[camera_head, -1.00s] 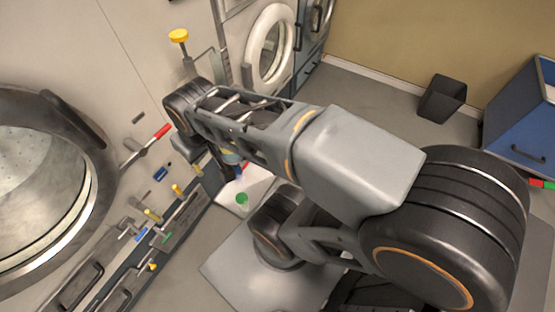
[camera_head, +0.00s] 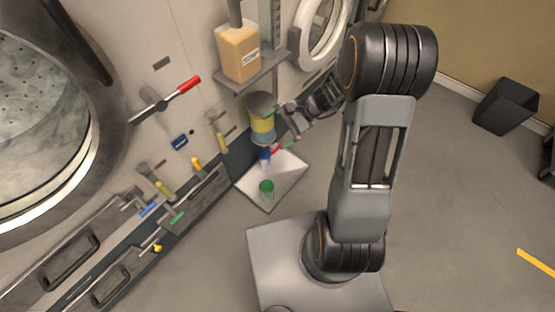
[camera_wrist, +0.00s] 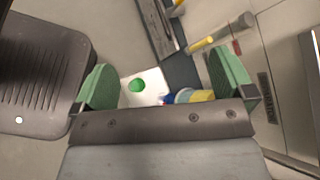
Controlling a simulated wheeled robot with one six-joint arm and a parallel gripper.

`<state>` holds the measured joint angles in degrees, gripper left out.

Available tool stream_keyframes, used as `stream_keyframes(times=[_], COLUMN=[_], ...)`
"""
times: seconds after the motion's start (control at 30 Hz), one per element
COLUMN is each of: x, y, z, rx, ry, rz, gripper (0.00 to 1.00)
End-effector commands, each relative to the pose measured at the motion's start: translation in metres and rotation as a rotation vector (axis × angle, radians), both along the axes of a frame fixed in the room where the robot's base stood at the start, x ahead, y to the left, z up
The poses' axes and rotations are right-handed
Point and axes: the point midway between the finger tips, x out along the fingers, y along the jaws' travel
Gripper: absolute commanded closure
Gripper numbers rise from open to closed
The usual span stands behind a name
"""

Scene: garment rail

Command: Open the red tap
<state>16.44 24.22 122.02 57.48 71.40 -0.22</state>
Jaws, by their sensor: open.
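A lever with a red grip (camera_head: 189,85) and a grey shaft sticks out from the wall beside the round door in the head view. A smaller red piece (camera_head: 277,149) shows by a blue part above the white tray; I cannot tell which is the red tap. My gripper (camera_head: 281,130) is in front of a yellow and grey cylinder, to the right of the red-gripped lever and apart from it. In the wrist view, its green-padded fingers (camera_wrist: 165,80) are wide apart with nothing held. A small red bit (camera_wrist: 166,102) shows partly hidden behind the gripper body.
Yellow (camera_head: 197,163), blue (camera_head: 148,209) and green (camera_head: 177,217) handles line the lower wall. A white tray (camera_head: 290,180) with a green cup (camera_head: 266,187) lies below my gripper. An amber bottle (camera_head: 238,52) stands on a shelf. A black bin (camera_head: 506,106) stands right on open floor.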

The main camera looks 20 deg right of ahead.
Motion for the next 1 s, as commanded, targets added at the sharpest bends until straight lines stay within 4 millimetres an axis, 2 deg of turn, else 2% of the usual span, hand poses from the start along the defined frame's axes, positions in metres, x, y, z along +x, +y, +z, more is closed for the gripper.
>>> stream_keyframes(times=[0.03, 0.1, 0.17, 0.2, 0.3, 0.4, 0.5, 0.6, 0.7, 0.87, 1.0], x=[0.014, 0.034, 0.049, 0.057, 0.072, 0.078, 0.079, 0.078, 0.076, 0.083, 0.101], y=[-0.007, -0.018, -0.029, -0.038, -0.06, -0.081, -0.098, -0.111, -0.118, -0.117, -0.103], z=[-0.059, -0.105, -0.145, -0.171, -0.234, -0.288, -0.332, -0.363, -0.381, -0.393, -0.394], rx=[0.096, 0.223, 0.324, 0.386, 0.522, 0.627, 0.704, 0.756, 0.785, 0.803, 0.804], ry=[0.064, 0.125, 0.168, 0.192, 0.236, 0.263, 0.275, 0.28, 0.28, 0.28, 0.279], rz=[-0.098, -0.236, -0.353, -0.428, -0.607, -0.762, -0.887, -0.979, -1.036, -1.071, -1.07], gripper=[0.0, 0.0, 0.0, 0.0, 0.0, 0.0, 0.0, 0.0, 0.0, 0.0, 0.0])
